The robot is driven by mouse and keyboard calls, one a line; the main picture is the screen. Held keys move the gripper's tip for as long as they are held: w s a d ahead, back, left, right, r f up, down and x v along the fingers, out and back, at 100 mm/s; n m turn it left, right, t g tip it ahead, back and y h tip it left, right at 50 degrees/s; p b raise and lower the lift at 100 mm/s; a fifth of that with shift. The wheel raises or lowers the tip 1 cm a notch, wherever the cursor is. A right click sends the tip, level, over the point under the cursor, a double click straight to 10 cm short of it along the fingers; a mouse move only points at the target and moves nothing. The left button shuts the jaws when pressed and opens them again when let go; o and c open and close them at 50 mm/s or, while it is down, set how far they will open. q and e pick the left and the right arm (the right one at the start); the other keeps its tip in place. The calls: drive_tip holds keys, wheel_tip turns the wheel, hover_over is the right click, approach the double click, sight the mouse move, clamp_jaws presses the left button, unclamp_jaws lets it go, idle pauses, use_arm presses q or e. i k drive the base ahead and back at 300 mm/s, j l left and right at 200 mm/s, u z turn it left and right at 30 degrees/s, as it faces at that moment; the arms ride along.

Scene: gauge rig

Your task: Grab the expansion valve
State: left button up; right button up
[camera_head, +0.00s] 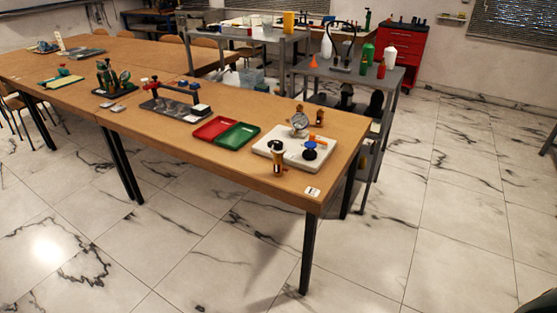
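A white board (268,150) lies at the right end of the long wooden table (225,170). On it stand a round-faced gauge (299,121) and a small dark part with a blue knob (310,144). A small orange piece (318,138) lies near the gauge. A small brown, brass-like part (320,116) stands behind the board. I cannot tell which of these is the expansion valve. Neither of my grippers shows in the head view.
Red (214,128) and green (237,135) trays lie left of the board. A dark stand with a red-ended bar (175,108) is farther left. A grey cart (385,82) with bottles stands behind the table. The marble floor in front and to the right is clear.

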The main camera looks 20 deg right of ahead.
sight(278, 171)
drive_tip(key=i+z, duration=0.1)
drive_tip(key=z, duration=0.3)
drive_tip(key=i+z, duration=0.15)
drive_tip(key=z, duration=0.25)
drive_tip(key=i+j+z, duration=0.1)
drive_tip(key=z, duration=0.3)
drive_tip(key=i+j+z, duration=0.1)
drive_tip(key=z, duration=0.3)
